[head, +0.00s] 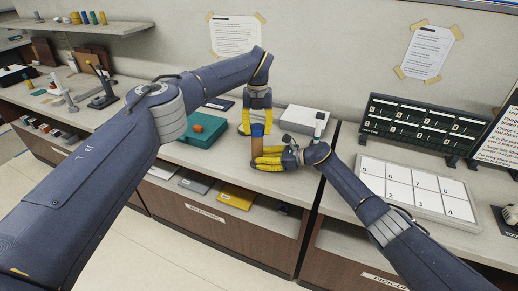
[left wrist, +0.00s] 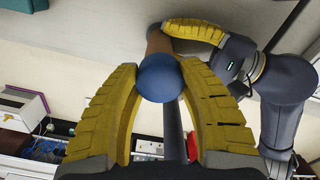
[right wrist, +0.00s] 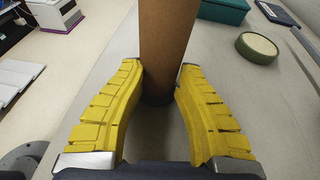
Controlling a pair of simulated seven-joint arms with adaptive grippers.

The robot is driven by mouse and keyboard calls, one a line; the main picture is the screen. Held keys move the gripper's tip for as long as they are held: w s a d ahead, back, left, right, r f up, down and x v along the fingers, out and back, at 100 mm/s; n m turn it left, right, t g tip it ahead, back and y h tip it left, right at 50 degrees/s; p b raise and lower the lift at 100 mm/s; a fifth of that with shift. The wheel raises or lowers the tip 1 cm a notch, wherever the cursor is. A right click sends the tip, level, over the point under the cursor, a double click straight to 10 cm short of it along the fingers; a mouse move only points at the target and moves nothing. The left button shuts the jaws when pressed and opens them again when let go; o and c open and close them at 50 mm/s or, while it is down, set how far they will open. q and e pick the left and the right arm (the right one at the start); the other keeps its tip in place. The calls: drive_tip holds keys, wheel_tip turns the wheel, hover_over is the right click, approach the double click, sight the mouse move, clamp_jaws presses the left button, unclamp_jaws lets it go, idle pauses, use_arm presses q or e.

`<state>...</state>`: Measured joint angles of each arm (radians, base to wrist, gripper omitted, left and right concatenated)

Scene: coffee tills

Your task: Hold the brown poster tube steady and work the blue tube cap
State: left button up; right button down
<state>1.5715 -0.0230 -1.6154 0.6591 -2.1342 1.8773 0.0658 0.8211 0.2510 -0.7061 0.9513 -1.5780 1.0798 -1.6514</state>
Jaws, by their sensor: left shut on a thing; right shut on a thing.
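The brown poster tube (head: 257,147) stands upright near the counter's front edge, with the blue tube cap (head: 257,130) at its top end. My left gripper (head: 257,128) points down from above and is shut on the cap. In the left wrist view the round blue cap (left wrist: 160,80) sits between the yellow fingers, with the brown tube (left wrist: 158,43) behind it. My right gripper (head: 262,158) comes from the right, lower down, and is shut around the tube. In the right wrist view the tube (right wrist: 168,45) rises between its fingers. The join under the cap is unclear.
A teal box (head: 202,130) stands left of the tube, and a pale grey box (head: 305,121) behind right. An open shelf with folders (head: 236,196) is below the counter.

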use_arm(q)
drive_tip(key=shift+c, duration=1.4)
drive_tip(key=shift+r, duration=0.4)
drive_tip(key=shift+r, duration=2.5)
drive_tip(key=w+a+r, duration=0.1)
drive_tip(key=a+r, duration=0.5)
drive_tip(key=shift+w, duration=0.15)
drive_tip(key=shift+d, duration=0.1)
use_arm(e)
drive_tip(key=c, duration=0.9)
unclamp_jaws()
